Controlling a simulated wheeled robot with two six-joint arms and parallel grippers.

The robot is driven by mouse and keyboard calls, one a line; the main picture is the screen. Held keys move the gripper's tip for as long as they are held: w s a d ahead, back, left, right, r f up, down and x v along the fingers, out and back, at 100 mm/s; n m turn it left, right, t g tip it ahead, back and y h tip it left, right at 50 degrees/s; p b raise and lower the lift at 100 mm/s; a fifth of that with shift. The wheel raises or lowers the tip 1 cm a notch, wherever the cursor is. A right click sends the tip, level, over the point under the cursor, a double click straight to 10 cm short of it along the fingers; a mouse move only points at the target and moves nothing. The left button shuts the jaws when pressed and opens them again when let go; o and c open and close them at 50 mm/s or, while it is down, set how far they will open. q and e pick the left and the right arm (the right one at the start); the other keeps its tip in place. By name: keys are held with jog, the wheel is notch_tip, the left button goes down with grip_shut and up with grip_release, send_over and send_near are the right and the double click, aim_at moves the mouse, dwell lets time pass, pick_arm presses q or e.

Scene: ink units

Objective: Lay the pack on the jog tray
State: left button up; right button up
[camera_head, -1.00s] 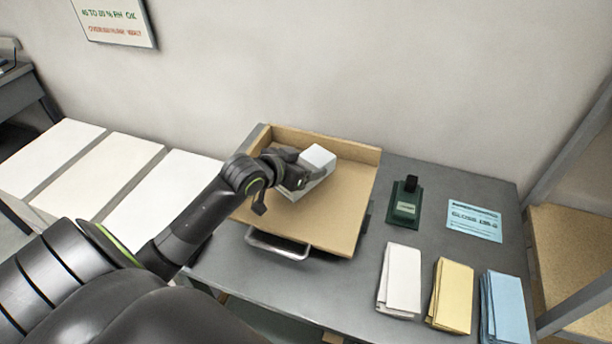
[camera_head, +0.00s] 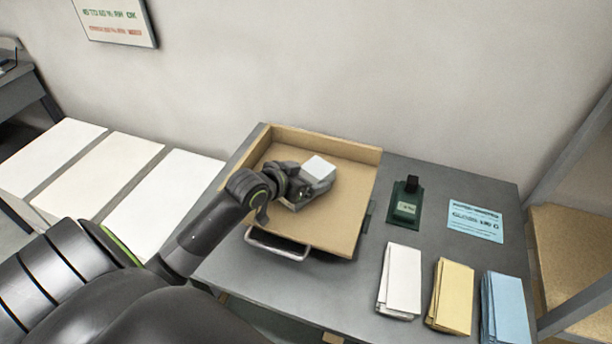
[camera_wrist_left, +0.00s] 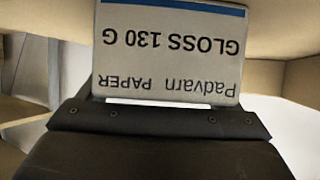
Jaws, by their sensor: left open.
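The pack (camera_head: 320,166) is a white-topped block inside the shallow wooden jog tray (camera_head: 345,215), left of its middle. It seems to sit on the tray floor, though its underside is partly hidden. My left gripper (camera_head: 297,190) is open and close against the pack's near left side, partly covering it. In the left wrist view the pack (camera_wrist_left: 170,50) fills the top middle, its upside-down label reading "Padvarn PAPER GLOSS 130 G", right in front of the gripper body. The fingers are not clear there. My right gripper is not in view.
The tray has raised walls at the back and left, and a metal handle (camera_head: 277,245) in front. Right of it stand a dark green device (camera_head: 406,203), a blue card (camera_head: 474,221), and white (camera_head: 400,280), yellow (camera_head: 451,297) and blue (camera_head: 506,308) folded stacks.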

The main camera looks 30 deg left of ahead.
pick_arm(q)
jog(key=shift+r, duration=0.2)
jog(key=v, duration=1.2)
jog(key=shift+p, duration=0.4)
jog(key=shift+s+f, duration=0.1)
jog(key=shift+f, duration=0.05)
